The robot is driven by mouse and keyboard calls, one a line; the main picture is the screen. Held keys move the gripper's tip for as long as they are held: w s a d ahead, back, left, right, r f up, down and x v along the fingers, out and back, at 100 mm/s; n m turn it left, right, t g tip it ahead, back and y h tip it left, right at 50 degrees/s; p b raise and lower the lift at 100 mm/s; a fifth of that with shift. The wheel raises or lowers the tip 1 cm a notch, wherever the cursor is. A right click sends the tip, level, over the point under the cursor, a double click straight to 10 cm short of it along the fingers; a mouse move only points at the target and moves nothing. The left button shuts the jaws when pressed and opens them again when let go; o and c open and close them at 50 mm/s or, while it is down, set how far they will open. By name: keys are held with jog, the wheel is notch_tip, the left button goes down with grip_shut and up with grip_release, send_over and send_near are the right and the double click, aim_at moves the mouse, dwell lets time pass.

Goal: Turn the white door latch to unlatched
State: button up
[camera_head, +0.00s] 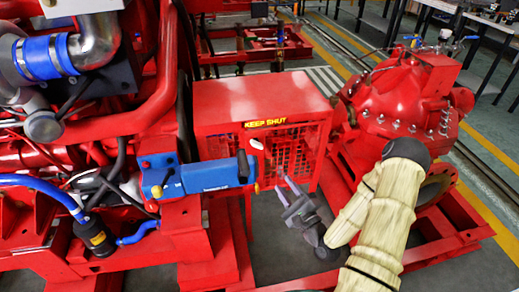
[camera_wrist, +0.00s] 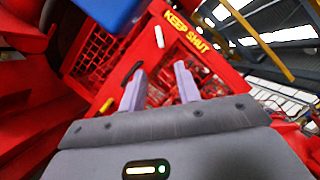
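The white door latch (camera_head: 256,143) is a small white piece on the front of the red mesh guard, just below the yellow "KEEP SHUT" lettering. It also shows in the wrist view (camera_wrist: 159,36), beyond and between the directions of the two fingers. My gripper (camera_head: 285,187) is in front of the guard, below and to the right of the latch, apart from it. In the wrist view my gripper (camera_wrist: 160,84) has its two pale fingers spread with nothing between them.
The red guard box (camera_head: 260,97) has mesh panels. A blue box (camera_head: 210,175) juts out left of the latch, and also shows at the wrist view's top (camera_wrist: 112,12). A yellow piece (camera_wrist: 106,105) and a dark handle (camera_wrist: 132,70) are near the fingers. A red pump (camera_head: 405,95) stands right.

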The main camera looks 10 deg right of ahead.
aim_at(259, 148)
jog(key=b+x, duration=0.1)
jog(key=x, duration=1.5)
jog(key=shift+w+a+r+b, duration=0.1)
jog(key=shift+w+a+b, duration=0.15)
jog(key=shift+b, duration=0.1)
jog(key=shift+d, duration=0.1)
grip_shut()
